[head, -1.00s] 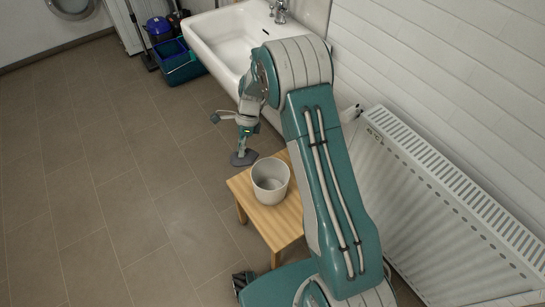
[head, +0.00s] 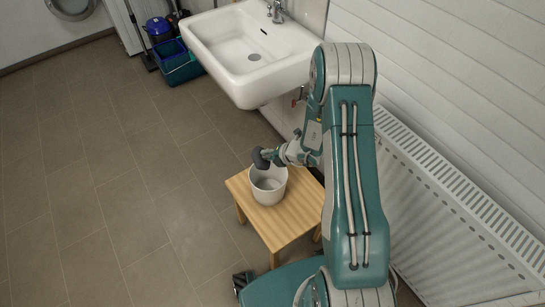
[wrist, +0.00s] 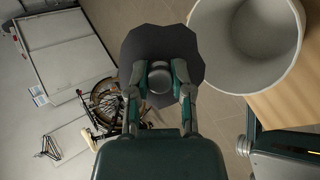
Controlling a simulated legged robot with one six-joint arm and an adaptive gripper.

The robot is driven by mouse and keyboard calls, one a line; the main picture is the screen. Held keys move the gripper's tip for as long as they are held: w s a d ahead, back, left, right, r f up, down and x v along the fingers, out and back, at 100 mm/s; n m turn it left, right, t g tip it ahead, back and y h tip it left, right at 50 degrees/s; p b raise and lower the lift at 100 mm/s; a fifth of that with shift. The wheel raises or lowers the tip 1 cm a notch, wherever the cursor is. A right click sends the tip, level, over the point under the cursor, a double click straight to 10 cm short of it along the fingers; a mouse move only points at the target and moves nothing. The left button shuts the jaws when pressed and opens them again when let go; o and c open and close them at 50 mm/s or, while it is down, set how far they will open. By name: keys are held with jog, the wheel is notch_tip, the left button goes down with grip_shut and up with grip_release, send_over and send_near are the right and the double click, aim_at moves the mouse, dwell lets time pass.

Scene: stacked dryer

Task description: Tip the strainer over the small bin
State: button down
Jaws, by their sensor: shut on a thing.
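The strainer (head: 261,158) is a small dark grey disc with a wavy edge. My gripper (head: 274,156) is shut on it, and it looks tilted on edge in the head view. In the wrist view the strainer (wrist: 160,38) spreads beyond my fingertips (wrist: 160,80), with a round grey knob between them. The small bin (head: 268,192) is a white open tub standing upright on a wooden stool. In the head view the strainer overlaps the bin's far left rim. In the wrist view the bin (wrist: 216,62) is just right of the strainer and its visible inside looks empty.
The wooden stool (head: 291,219) has bare top to the right of the bin. A white sink (head: 240,86) is on the wall behind. A white radiator (head: 450,215) lines the right wall. Blue and green buckets (head: 180,67) stand at the back. The tiled floor at left is clear.

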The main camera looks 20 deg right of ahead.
jog(key=shift+s+d+f+m+t+y, duration=0.2)
jog(key=shift+f+m+t+y, duration=0.3)
jog(key=shift+m+t+y, duration=0.65)
jog(key=shift+s+d+f+m+t+y, duration=0.1)
jog(key=shift+d+f+m+t+y, duration=0.15)
jog(key=shift+f+m+t+y, duration=0.85)
jog(key=shift+s+d+r+m+t+y, duration=0.2)
jog(key=shift+m+t+y, duration=0.45)
jog(key=shift+t+y, duration=1.15)
jog(key=shift+w+t+h, duration=0.1)
jog(key=shift+t+h, duration=0.35)
jog(key=shift+d, duration=0.15)
jog(key=shift+a+r+n+g+h, duration=0.1)
jog(key=shift+r+n+g+h, duration=0.2)
jog(key=shift+n+g+h, duration=0.7)
jog(key=shift+a+r+n+g+h, duration=0.1)
jog(key=shift+r+n+g+h, duration=0.25)
jog(key=shift+g+h, duration=1.3)
jog(key=shift+r+n+g+h, duration=0.3)
jog(key=shift+n+g+h, duration=0.35)
jog(key=shift+g+h, duration=0.7)
